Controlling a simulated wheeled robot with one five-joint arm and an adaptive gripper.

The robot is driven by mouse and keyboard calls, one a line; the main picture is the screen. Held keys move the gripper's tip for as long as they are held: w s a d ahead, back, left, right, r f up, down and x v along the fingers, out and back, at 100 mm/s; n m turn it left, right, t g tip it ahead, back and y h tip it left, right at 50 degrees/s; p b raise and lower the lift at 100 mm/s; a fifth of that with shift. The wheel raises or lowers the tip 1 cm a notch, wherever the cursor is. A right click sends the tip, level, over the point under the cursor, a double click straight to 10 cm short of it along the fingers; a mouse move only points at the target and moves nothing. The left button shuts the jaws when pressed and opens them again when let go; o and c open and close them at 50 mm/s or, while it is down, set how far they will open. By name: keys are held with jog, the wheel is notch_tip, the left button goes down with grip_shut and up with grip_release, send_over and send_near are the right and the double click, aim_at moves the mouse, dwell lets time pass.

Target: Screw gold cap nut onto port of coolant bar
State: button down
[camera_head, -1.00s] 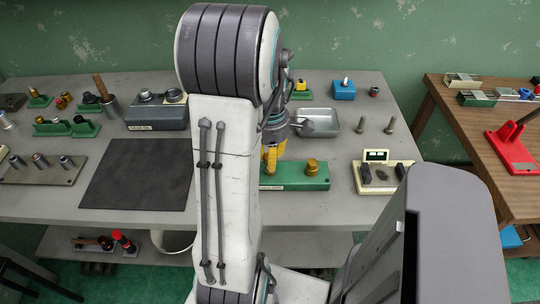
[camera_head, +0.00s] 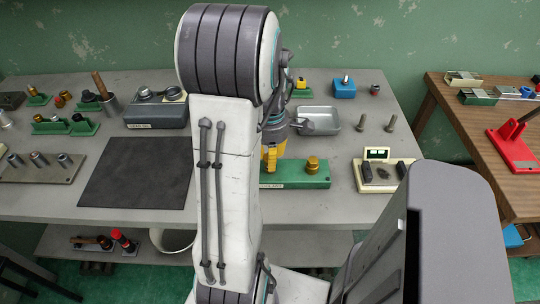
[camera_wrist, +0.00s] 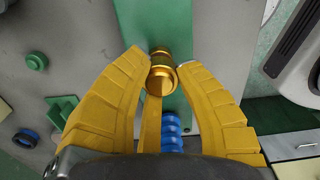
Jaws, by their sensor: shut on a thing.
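The coolant bar is a long green block (camera_head: 295,181) with a pale label on its front, near the front of the grey bench. A gold fitting (camera_head: 312,165) stands upright on its right part in the head view. My gripper (camera_head: 270,158) has yellow fingers pointing down at the bar's left part. In the wrist view my gripper (camera_wrist: 160,70) is shut on a gold cap nut (camera_wrist: 161,80), over the green bar (camera_wrist: 160,15). Gold also shows just beyond the nut; I cannot tell whether the nut is seated on a port. My arm hides the bar's left end.
A metal tray (camera_head: 320,119) lies behind the bar. A cream gauge box (camera_head: 372,186) stands to its right, with two upright bolts (camera_head: 390,123) behind. A black mat (camera_head: 137,173) and a grey machine (camera_head: 157,112) are to the left.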

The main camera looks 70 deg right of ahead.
jog(key=shift+f+b, duration=0.35)
jog(key=shift+f, duration=0.15)
jog(key=c, duration=0.9)
grip_release()
notch_tip(320, 180, up, 12)
dwell(0.5)
